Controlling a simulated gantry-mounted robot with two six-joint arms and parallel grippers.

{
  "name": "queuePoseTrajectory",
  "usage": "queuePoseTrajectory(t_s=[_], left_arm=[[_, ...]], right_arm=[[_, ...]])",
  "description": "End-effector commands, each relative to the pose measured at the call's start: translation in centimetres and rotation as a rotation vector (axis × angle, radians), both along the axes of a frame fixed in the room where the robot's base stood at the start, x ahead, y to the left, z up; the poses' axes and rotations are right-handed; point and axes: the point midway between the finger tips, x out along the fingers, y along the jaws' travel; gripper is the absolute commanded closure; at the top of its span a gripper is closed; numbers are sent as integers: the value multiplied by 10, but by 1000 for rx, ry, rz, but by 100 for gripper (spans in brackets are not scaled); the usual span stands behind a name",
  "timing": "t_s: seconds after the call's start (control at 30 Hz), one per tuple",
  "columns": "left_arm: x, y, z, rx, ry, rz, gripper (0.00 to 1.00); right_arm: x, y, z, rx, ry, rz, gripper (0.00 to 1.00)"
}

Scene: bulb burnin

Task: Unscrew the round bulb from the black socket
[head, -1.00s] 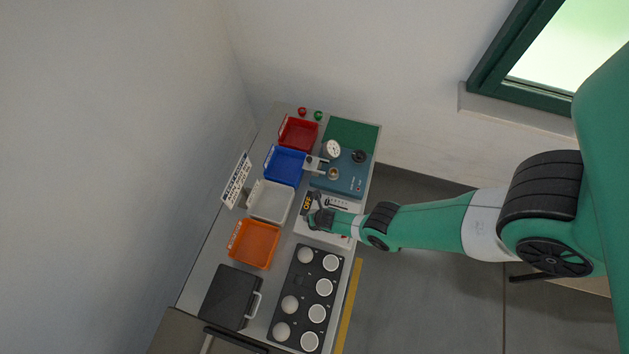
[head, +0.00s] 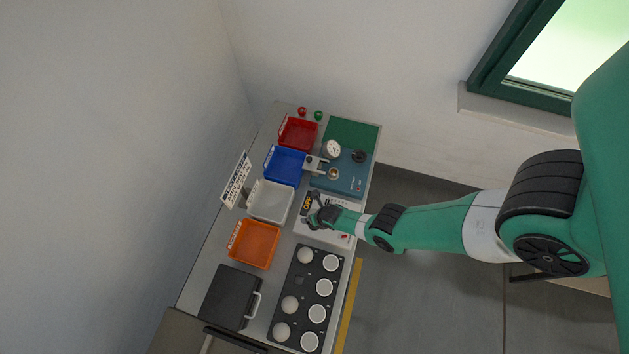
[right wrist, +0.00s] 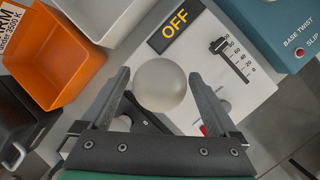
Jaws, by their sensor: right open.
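A round frosted bulb (right wrist: 160,85) shows in the right wrist view in front of the white panel with the OFF sign. My right gripper (right wrist: 158,76) is open, one finger on each side of the bulb, with gaps visible beside it. A black part (right wrist: 150,124) shows just below the bulb; I cannot tell whether it is the socket, and the bulb's base is hidden. In the head view my right gripper (head: 318,213) is over the white panel (head: 312,234) and hides the bulb there. My left gripper is not in view.
A black rack (head: 286,322) with several round bulbs and white rings is nearer the bottom. Orange (head: 253,244), white (head: 270,201), blue (head: 285,165) and red (head: 298,133) bins line the left side. A blue tester box (head: 343,179) stands beyond the panel. A black case (head: 230,297) is at lower left.

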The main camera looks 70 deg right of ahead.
Motion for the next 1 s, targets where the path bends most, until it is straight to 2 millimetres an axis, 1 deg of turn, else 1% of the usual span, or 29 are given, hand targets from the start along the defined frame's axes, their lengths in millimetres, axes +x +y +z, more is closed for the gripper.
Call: queuePoseTrajectory(t_s=[0.17, 0.27, 0.37, 0.57, 0.6, 0.67, 0.8, 0.9, 1.0], left_arm=[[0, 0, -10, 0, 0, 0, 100], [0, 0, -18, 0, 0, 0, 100], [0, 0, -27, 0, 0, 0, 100], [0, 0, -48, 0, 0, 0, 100], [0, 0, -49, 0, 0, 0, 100], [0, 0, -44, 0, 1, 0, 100], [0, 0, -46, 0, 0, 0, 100], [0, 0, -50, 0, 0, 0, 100], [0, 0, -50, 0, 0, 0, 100]], right_arm=[[1, 1, -3, -4, -1, -158, 5], [1, 1, -4, -5, -1, -293, 5], [2, 1, -4, -7, -2, -452, 5], [3, 0, -5, -5, -4, -824, 5], [3, 0, -4, -5, -2, -903, 5], [3, 0, 2, -5, 1, -985, 5], [2, 0, 0, -5, 3, -1159, 5], [1, 0, -1, -4, 2, -1248, 5], [0, 0, 0, -3, 1, -1277, 5]])
